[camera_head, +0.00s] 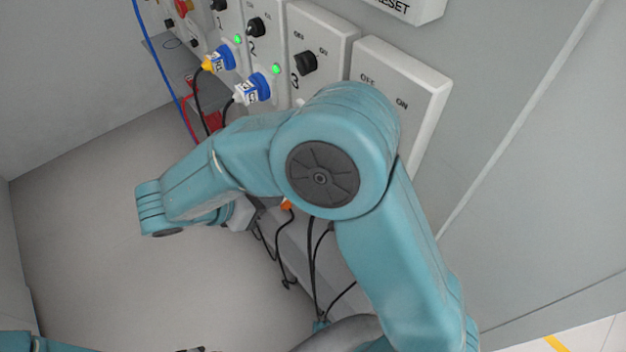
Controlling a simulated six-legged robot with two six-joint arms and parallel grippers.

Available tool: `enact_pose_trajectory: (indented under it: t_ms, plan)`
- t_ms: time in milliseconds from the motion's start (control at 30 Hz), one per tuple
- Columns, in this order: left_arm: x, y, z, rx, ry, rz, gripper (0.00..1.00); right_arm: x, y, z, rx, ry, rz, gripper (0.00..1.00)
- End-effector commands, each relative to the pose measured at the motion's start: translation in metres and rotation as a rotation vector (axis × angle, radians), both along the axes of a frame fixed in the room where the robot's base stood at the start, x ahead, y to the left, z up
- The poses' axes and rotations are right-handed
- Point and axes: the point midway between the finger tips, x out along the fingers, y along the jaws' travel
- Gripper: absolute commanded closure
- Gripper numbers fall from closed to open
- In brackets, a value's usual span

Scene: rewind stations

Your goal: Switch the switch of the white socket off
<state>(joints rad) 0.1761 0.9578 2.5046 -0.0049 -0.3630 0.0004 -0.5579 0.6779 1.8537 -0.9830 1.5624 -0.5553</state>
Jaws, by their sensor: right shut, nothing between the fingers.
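A plug with a white body (251,93) sits in a blue socket on the wall panel, beside the number 3 and a lit green lamp (276,70). A black rotary switch (305,63) with OFF and ON marks is on the panel marked 3. Its exact pointing is too small to tell. My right arm crosses the middle of the view. My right gripper (243,213) shows only as a small grey part below the panels; it is shut and holds nothing, its fingertips mostly hidden by my arm. Only a dark sliver of my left gripper (190,350) shows at the bottom edge.
A plug with a yellow body (209,65) and another lit green lamp (238,40) belong to panel 2. A further OFF/ON panel (412,84) is partly covered by my arm. A red button (184,6) is top left. Black cables (283,265) hang below.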

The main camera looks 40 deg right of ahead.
Motion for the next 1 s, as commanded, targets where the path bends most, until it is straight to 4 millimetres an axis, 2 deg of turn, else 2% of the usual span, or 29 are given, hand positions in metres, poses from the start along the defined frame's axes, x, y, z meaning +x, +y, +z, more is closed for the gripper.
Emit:
enact_pose_trajectory:
  t_ms: [167,333,733,900,1000]
  plan:
    - [0.000,0.000,0.000,0.000,0.000,0.000,0.57,-0.002,-0.001,0.000,0.001,0.000,0.000,1.00]
    - [0.000,0.000,-0.002,0.000,0.000,0.000,0.57,0.000,-0.014,-0.011,0.001,0.002,-0.001,1.00]
    - [0.000,0.000,-0.008,0.000,0.000,0.000,0.57,0.007,-0.078,-0.065,0.001,0.004,0.000,1.00]
    - [0.000,0.000,-0.004,0.000,0.000,0.000,0.57,0.010,-0.103,-0.060,0.003,-0.001,-0.001,1.00]
    - [0.000,0.000,-0.003,0.000,0.000,0.000,0.57,0.011,-0.112,-0.059,0.002,0.001,0.001,1.00]
